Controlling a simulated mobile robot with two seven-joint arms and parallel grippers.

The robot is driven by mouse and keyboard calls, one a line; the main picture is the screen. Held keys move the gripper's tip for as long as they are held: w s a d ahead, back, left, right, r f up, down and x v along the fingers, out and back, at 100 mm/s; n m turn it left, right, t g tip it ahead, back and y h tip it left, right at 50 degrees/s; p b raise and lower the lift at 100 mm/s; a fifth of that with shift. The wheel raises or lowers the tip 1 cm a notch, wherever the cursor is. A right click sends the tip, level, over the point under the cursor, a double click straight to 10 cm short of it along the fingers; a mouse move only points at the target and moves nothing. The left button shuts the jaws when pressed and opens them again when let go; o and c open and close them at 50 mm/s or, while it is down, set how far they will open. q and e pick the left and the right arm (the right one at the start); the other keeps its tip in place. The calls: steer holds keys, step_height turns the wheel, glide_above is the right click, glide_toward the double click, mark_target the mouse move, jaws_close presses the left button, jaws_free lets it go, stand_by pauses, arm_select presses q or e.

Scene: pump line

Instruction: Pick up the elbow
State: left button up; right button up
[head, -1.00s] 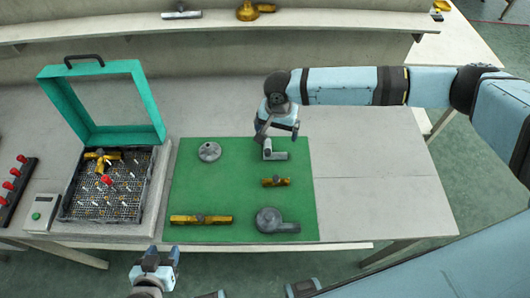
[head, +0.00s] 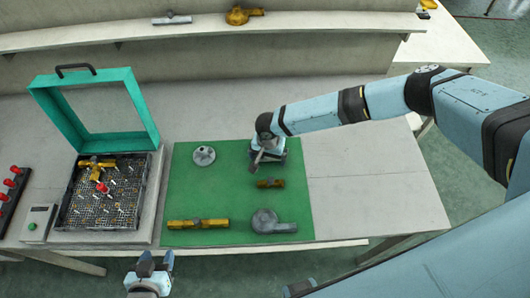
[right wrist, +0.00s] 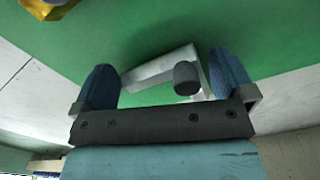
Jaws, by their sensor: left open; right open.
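The elbow is a grey metal piece with a dark round stub; it shows in the right wrist view (right wrist: 160,68) on the green mat (head: 190,192). In the head view my right gripper (head: 264,160) is over the upper right of the mat and largely hides the elbow. In the right wrist view the blue fingers of my open right gripper (right wrist: 164,80) are on either side of the elbow, and no grip on it shows. My left gripper (head: 157,260) is open and empty in front of the table's front edge.
On the mat are a grey flanged part (head: 204,156), a short brass fitting (head: 270,183), a long brass piece (head: 198,224) and a grey pump housing (head: 268,222). A basket (head: 65,214) with a raised teal lid frame (head: 40,98) stands left. The table right of the mat is clear.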

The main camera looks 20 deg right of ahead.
steer(key=shift+f, duration=0.3)
steer(key=c, duration=0.9)
steer(key=shift+c, duration=0.2)
